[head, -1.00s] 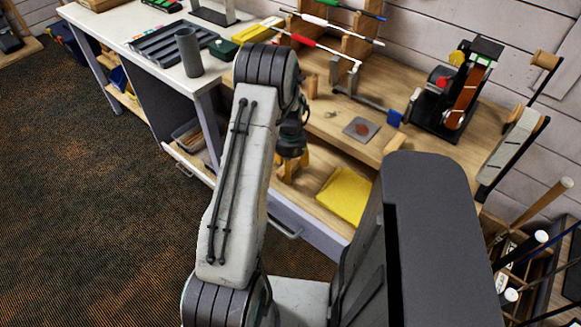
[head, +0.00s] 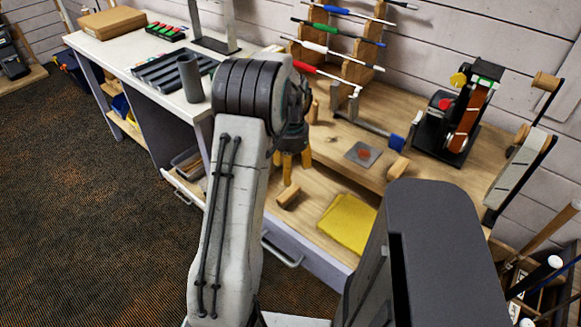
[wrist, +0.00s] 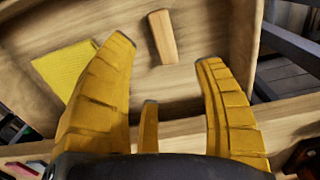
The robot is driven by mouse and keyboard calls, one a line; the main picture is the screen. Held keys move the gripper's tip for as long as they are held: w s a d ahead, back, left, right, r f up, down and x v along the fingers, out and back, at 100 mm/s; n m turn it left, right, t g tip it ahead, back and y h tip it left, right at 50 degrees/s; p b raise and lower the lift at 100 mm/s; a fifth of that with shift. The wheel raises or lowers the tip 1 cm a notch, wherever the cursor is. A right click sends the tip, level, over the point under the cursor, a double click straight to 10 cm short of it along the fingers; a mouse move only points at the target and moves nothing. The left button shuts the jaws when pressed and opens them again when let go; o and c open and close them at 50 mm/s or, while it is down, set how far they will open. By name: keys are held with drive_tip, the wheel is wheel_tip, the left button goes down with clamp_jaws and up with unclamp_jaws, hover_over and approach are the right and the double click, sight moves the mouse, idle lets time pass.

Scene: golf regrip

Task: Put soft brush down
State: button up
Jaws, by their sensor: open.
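The soft brush, a small wooden block-like piece (head: 289,196), lies on the wooden surface of the open drawer in the head view. It also shows in the wrist view (wrist: 162,37), lying just beyond my fingertips and apart from them. Its bristles cannot be made out. My gripper (head: 289,170) hangs above and slightly behind the brush, with yellow fingers pointing down. In the wrist view my gripper (wrist: 165,75) is spread open with nothing between its fingers.
A folded yellow cloth (head: 347,223) lies in the drawer (head: 318,190), right of the brush. A grey plate with a red patch (head: 363,154) and a belt sander (head: 468,115) stand on the bench. A grey cup (head: 190,78) stands on the white worktop.

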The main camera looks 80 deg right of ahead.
drive_tip(key=w+a+r+n, duration=0.2)
drive_tip(key=w+a+r, duration=0.15)
drive_tip(key=w, duration=0.35)
drive_tip(key=w+a+r+n, duration=0.2)
drive_tip(key=w+r+n, duration=0.15)
drive_tip(key=w, duration=0.35)
drive_tip(key=w+a+r+n+h, duration=0.1)
drive_tip(key=w+a+r+n, duration=0.35)
drive_tip(key=w+a, duration=0.7)
drive_tip(key=w+a+r+n+t, duration=0.15)
drive_tip(key=a+n, duration=0.45)
drive_tip(key=a, duration=0.8)
drive_tip(key=s+a+n+t, duration=0.1)
drive_tip(key=s+a+n, duration=0.2)
drive_tip(key=a, duration=0.4)
drive_tip(key=s+a+f+n+t+y, duration=0.1)
drive_tip(key=s+a+n, duration=0.2)
drive_tip(key=a+n, duration=0.2)
drive_tip(key=shift+a+f, duration=0.25)
drive_tip(key=shift+a, duration=0.95)
drive_tip(key=shift+o, duration=1.1)
wheel_tip(320, 180, up, 2)
drive_tip(key=shift+p, duration=0.75)
drive_tip(key=shift+f, duration=0.15)
